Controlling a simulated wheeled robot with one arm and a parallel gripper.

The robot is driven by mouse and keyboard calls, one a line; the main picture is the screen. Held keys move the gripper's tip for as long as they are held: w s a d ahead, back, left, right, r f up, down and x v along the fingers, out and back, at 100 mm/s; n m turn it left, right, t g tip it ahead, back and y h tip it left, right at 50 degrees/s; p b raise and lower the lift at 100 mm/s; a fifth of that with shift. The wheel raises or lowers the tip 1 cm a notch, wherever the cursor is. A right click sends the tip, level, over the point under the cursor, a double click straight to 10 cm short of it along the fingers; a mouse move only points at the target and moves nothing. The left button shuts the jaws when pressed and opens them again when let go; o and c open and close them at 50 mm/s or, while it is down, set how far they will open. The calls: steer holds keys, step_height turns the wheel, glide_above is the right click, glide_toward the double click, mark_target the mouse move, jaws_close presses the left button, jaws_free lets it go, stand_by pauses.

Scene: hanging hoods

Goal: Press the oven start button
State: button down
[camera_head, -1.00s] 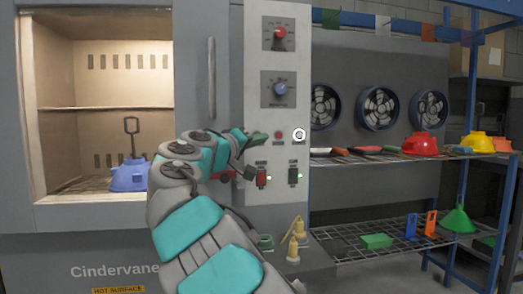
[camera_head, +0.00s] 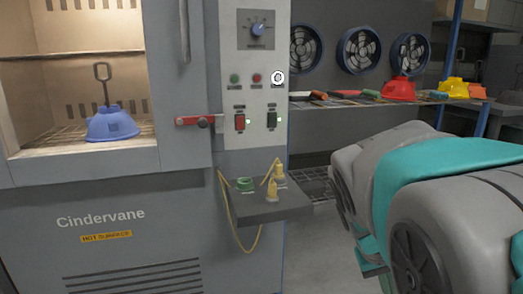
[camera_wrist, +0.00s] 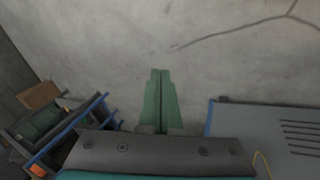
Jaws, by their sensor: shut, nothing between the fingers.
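The oven (camera_head: 110,215), marked Cindervane, stands at the left in the head view. Its control panel (camera_head: 253,100) carries a green button (camera_head: 234,78), a red button (camera_head: 257,78) and a white ringed button (camera_head: 278,78). The labels are too small to read, so I cannot tell which is the start button. Below are a red switch (camera_head: 239,122) and a dark switch (camera_head: 271,119), each beside a small green light. My arm is at the right, away from the panel. My gripper (camera_wrist: 160,73) shows in the wrist view, green fingers together and empty, above the concrete floor.
A red latch lever (camera_head: 198,121) juts out left of the switches. A small shelf (camera_head: 262,208) with yellow fittings and a green ring sticks out below the panel. A blue hood (camera_head: 111,124) sits in the lit chamber.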

steer(key=s+a+f+g+y, duration=0.1)
steer(key=s+a+f, duration=0.3)
steer(key=s, duration=0.4)
steer(key=s+a+f+g+y, duration=0.2)
steer(key=s+a+f+y, duration=0.1)
steer(key=s, duration=0.6)
step_height(320, 180, down, 3)
steer(key=shift+s+a+r, duration=0.2)
steer(key=shift+s+a, duration=0.05)
steer(key=shift+a, duration=0.55)
